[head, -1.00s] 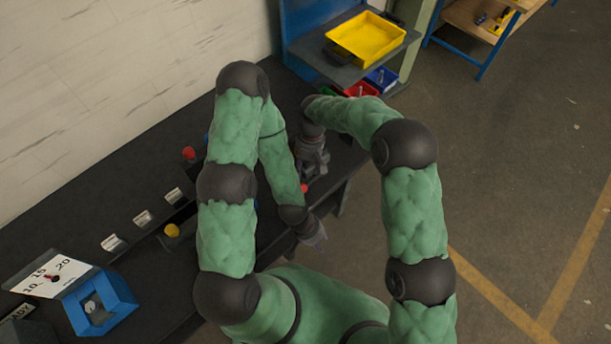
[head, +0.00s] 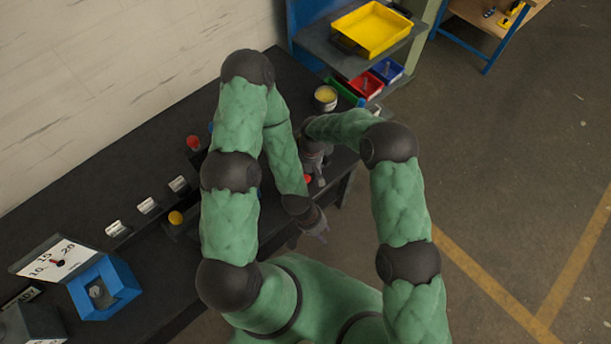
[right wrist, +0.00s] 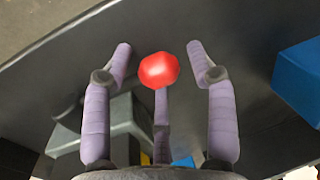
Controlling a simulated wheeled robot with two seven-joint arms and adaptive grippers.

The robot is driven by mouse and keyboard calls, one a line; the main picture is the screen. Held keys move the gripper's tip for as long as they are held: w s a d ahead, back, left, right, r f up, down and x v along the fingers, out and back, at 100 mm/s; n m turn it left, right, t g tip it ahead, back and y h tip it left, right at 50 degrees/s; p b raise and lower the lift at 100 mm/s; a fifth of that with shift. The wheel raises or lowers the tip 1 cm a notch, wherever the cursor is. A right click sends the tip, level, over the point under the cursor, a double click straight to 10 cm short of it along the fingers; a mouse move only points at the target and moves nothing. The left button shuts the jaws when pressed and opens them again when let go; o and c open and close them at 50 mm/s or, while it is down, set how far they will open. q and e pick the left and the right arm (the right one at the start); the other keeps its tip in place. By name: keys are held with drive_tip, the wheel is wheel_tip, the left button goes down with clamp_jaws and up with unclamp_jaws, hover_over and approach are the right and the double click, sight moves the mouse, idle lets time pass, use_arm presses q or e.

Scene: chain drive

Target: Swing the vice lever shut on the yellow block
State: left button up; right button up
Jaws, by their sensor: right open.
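The red knob (right wrist: 159,70) of the vice lever sits between the fingertips of my right gripper (right wrist: 160,58) in the right wrist view, with gaps on both sides. My right gripper is open. The grey vice body (right wrist: 122,122) lies below and left of the knob, partly behind a finger. A sliver of yellow, likely the block (right wrist: 145,158), shows at the lower edge; the rest is hidden. In the head view the red knob (head: 307,179) is just below my right gripper (head: 318,178). My left gripper (head: 318,232) hangs near the bench's front edge, apart from the knob; its fingers are unclear.
A pot with yellow contents (head: 326,94) stands beyond my right arm, beside red (head: 366,84) and blue bins. A yellow tray (head: 372,28) is on a shelf.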

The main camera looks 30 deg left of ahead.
drive_tip(key=shift+c, duration=0.2)
clamp_jaws()
drive_tip(key=shift+r, duration=0.1)
drive_tip(key=shift+w+d+r+g+y+b, duration=0.1)
drive_tip(key=shift+w+r+g+y+b, duration=0.15)
drive_tip(key=shift+r+g+b, duration=0.25)
drive_tip(key=shift+w+r+g+y+b, duration=0.1)
drive_tip(key=shift+r+g+y+b, duration=0.2)
drive_tip(key=shift+g+b, duration=0.25)
drive_tip(key=r+g+b, duration=0.1)
drive_tip(key=w+r+g+y+b, duration=0.1)
drive_tip(key=b, duration=0.1)
drive_tip(key=r+g+b, duration=0.1)
drive_tip(key=shift+w+d+g+b, duration=0.25)
drive_tip(key=shift+b, duration=0.05)
drive_tip(key=shift+w+d+r+g+y+b, duration=0.1)
drive_tip(key=shift+w+r+g+y+b, duration=0.15)
drive_tip(key=shift+r+g+y+b, duration=0.25)
